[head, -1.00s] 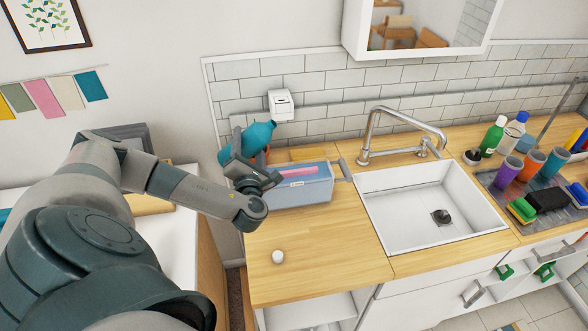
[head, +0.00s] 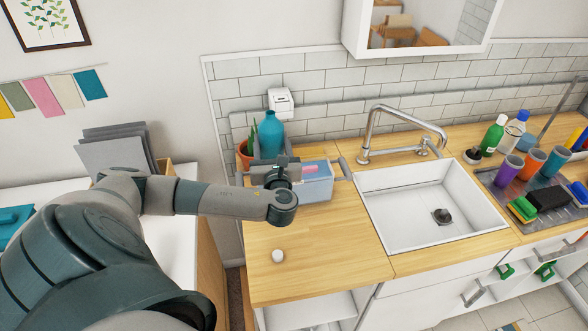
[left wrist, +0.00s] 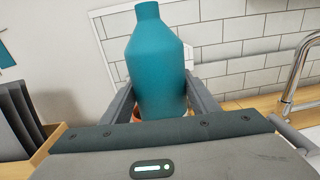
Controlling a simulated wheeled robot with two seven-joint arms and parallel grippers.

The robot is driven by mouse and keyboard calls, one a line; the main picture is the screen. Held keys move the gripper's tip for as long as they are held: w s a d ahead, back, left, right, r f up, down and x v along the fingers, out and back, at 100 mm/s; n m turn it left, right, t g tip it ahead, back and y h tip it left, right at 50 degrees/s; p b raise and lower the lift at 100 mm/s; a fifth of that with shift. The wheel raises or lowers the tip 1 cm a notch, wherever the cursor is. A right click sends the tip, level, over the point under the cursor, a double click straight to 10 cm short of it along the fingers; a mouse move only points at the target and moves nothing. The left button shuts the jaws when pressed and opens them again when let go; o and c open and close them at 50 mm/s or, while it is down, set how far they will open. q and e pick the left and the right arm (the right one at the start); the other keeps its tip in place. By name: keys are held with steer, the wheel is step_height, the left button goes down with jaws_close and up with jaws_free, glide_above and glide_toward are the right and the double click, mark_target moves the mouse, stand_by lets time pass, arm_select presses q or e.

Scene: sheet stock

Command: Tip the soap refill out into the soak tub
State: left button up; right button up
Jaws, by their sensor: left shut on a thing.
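The soap refill is a teal bottle (head: 270,132), upright in the head view at the back left of the counter. It also shows upright, slightly leaning, in the left wrist view (left wrist: 158,65). My left gripper (head: 270,160) is shut around its body, one finger on each side. My right gripper is in neither view.
A potted plant (head: 243,150) stands behind my gripper. A small white cap (head: 278,256) lies on the front counter. The sink (head: 425,205) with its tap (head: 375,130) is right of the tub. Bottles, cups and sponges stand further right. The front left counter is mostly clear.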

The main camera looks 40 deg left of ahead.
arm_select(q)
steer(key=shift+s+a+r, duration=0.6)
steer(key=shift+a+r, duration=0.1)
steer(key=shift+r, duration=0.1)
steer(key=shift+s+a+r, duration=1.45)
steer(key=shift+a+r, duration=0.1)
steer(key=shift+r, duration=0.15)
